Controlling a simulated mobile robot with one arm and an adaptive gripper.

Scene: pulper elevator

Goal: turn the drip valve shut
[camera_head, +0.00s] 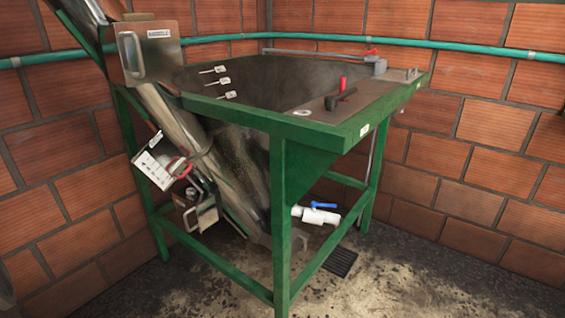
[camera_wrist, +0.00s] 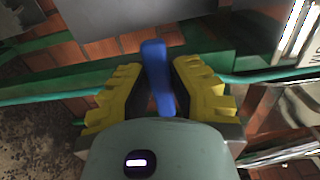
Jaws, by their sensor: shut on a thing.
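In the wrist view, my gripper (camera_wrist: 157,78) has yellow fingers with black inner pads, one on each side of a blue lever (camera_wrist: 154,56). It is shut on this lever, whose far end sticks out past the pads. The lever's base and any valve body under it are hidden by my gripper. In the head view, a white valve with a blue handle (camera_head: 324,205) sits on a white pipe low under the green-framed tank. My gripper does not show there, and I cannot tell whether that handle is the lever I hold.
The green-framed tank (camera_head: 345,138) carries a red-handled lever (camera_head: 342,84) on its top plate. A green pipe (camera_head: 470,46) runs along the brick walls. A sloping metal chute (camera_head: 168,112) stands at the left. The floor at front right is open, with a drain grate (camera_head: 340,262).

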